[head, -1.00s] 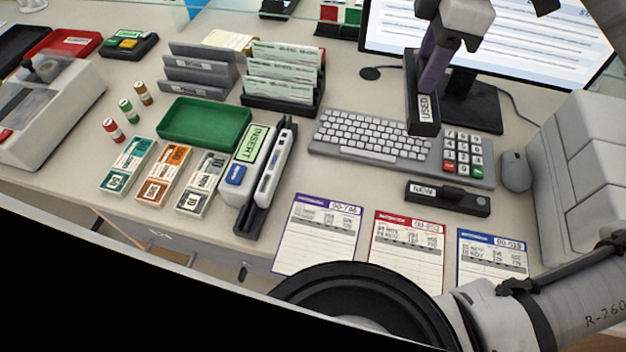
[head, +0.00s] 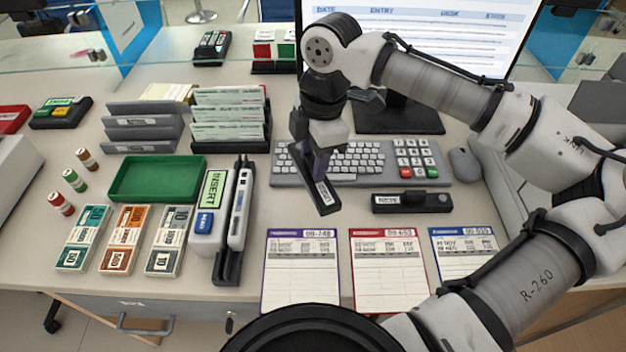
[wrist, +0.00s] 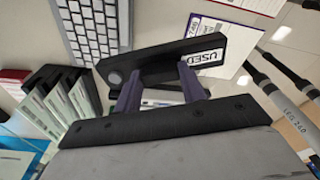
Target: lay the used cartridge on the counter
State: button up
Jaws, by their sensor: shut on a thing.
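The used cartridge (head: 325,193) is a long black block with a white label, held tilted in front of the keyboard's left part. My gripper (head: 320,160) is shut on it from above. In the wrist view, the cartridge (wrist: 157,62) lies across the purple fingers of my gripper (wrist: 160,85), and its label reads USED. Whether its underside touches the counter (head: 275,207) cannot be told. A similar black cartridge marked NEW (head: 411,202) lies on the counter to the right, below the number pad.
The keyboard (head: 290,177) lies behind the held cartridge. The card reader marked INSERT (head: 213,190) stands to its left, beside a green tray (head: 157,196). Passbooks (head: 301,287) lie at the front edge. A mouse (head: 464,165) is at the right. Bare counter lies between reader and NEW cartridge.

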jog(key=shift+f, duration=3.45)
jog(key=shift+f, duration=0.1)
jog(key=o, duration=1)
jog(key=r, duration=0.4)
jog(key=d+r, duration=0.1)
jog(key=r, duration=0.7)
jog(key=shift+w+d+r, duration=0.1)
jog(key=shift+w+d, duration=0.05)
jog(key=shift+w, duration=0.1)
